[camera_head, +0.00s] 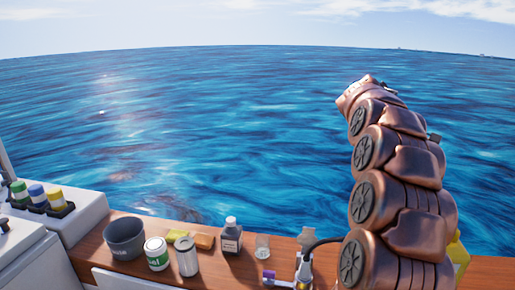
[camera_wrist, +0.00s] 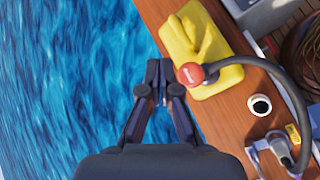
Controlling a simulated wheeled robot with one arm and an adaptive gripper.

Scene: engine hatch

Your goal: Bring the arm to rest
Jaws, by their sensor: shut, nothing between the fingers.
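My gripper (camera_wrist: 159,72) shows in the wrist view with its dark fingertips together and nothing between them. It is over the blue water, just left of the wooden ledge's edge. In the head view my copper-coloured arm rises at the right, its upper end against the sea, and the gripper itself cannot be made out there.
On the wooden ledge (camera_head: 335,257) stand a dark bucket (camera_head: 124,240), cans and a bottle (camera_head: 231,238).

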